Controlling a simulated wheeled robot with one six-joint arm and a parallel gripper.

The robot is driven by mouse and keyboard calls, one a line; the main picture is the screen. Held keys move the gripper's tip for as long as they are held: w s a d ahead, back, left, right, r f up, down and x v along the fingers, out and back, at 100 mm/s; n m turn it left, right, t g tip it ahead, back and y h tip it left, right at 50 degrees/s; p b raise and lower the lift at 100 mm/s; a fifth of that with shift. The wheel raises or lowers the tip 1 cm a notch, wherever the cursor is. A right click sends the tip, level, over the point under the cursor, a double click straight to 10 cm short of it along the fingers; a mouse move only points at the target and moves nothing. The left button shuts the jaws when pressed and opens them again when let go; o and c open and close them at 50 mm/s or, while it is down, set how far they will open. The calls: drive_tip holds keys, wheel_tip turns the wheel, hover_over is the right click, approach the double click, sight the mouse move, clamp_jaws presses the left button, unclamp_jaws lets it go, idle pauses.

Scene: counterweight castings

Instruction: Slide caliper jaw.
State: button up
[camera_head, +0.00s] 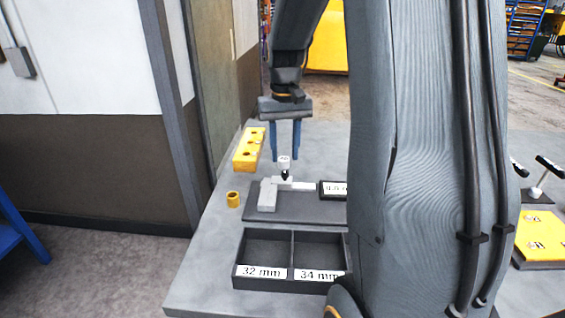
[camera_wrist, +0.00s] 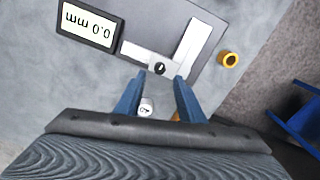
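The caliper lies on a dark plate (camera_head: 303,207). Its light grey L-shaped fixed jaw (camera_head: 267,194) also shows in the wrist view (camera_wrist: 200,48). A small black knob (camera_head: 285,176) sits on the caliper; in the wrist view the knob (camera_wrist: 160,69) lies between my fingertips. The display (camera_head: 334,188) is partly hidden by my arm in the head view; in the wrist view the display (camera_wrist: 88,33) reads 0.0 mm, upside down. My gripper (camera_head: 284,152) points down above the caliper, its blue fingers apart and empty. The gripper (camera_wrist: 160,78) touches nothing that I can see.
A small white cylinder (camera_head: 284,161) stands behind the knob. A yellow ring (camera_head: 233,200) lies left of the plate, a yellow block with holes (camera_head: 241,158) behind it. A black tray (camera_head: 291,231) marked 32 mm and 34 mm is in front. Yellow fixture (camera_head: 541,232) at right.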

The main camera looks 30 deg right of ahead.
sight(285, 170)
drive_tip(key=shift+f+p, duration=0.4)
drive_tip(key=shift+f, duration=2.15)
clamp_jaws()
